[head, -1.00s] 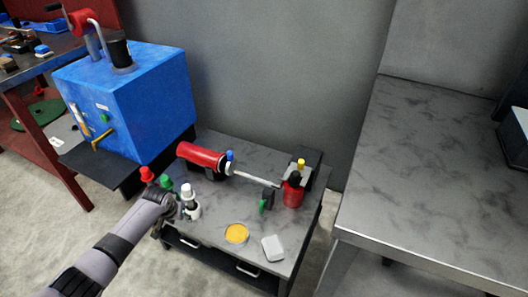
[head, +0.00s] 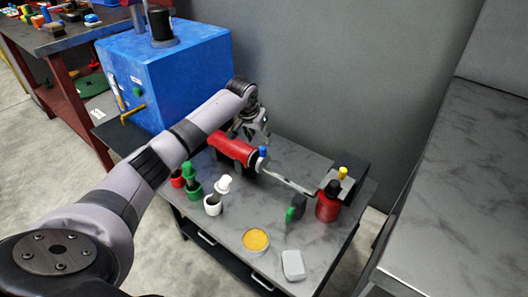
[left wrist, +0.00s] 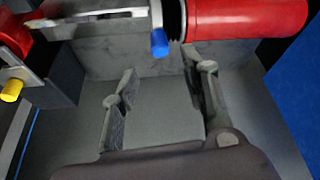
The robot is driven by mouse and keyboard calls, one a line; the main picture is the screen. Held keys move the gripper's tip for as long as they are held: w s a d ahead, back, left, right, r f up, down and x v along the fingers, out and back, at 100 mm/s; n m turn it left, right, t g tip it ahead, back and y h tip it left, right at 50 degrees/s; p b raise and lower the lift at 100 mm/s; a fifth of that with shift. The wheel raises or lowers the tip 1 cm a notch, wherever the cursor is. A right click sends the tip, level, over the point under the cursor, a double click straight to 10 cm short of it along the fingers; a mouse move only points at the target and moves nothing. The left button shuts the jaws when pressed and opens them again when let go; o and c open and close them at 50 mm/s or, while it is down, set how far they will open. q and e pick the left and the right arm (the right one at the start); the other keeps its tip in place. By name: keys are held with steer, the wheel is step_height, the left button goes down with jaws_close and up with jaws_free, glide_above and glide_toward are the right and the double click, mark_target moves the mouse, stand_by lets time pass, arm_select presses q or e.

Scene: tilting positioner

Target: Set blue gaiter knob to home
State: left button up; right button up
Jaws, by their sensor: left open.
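The blue knob (head: 263,151) sticks up at the end of the red cylinder (head: 232,148), where the cylinder meets a pale rod (head: 288,176). My left gripper (head: 251,130) is above and behind the red cylinder, near the knob and apart from it. In the left wrist view the blue knob (left wrist: 159,43) shows beyond the open fingers (left wrist: 162,84), roughly in line with the gap between them. Nothing is between the fingers. The red cylinder (left wrist: 245,18) shows at the top right there. My right gripper is in neither view.
Red, green and white knobs (head: 222,184) stand left on the bench. A red bottle-like part (head: 328,203) and yellow knob (head: 343,173) are at its right end. A yellow disc (head: 256,240) and grey block (head: 293,264) lie in front. The blue box (head: 170,75) stands behind left.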

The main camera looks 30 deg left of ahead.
mark_target(263, 148)
arm_select(q)
steer(key=x, duration=0.3)
steer(key=shift+f+b, duration=0.25)
steer(key=shift+b, duration=0.15)
steer(key=b+x, duration=0.1)
steer(key=x, duration=0.3)
steer(key=shift+w+f+b, duration=0.1)
steer(key=shift+w+b, duration=0.05)
steer(key=shift+b, duration=0.15)
steer(key=shift+w+f, duration=0.25)
steer(key=shift+f, duration=0.25)
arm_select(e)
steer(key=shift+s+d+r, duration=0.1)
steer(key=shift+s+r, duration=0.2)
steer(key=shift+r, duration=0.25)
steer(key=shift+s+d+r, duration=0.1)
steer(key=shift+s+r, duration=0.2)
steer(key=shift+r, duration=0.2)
arm_select(q)
jaws_close()
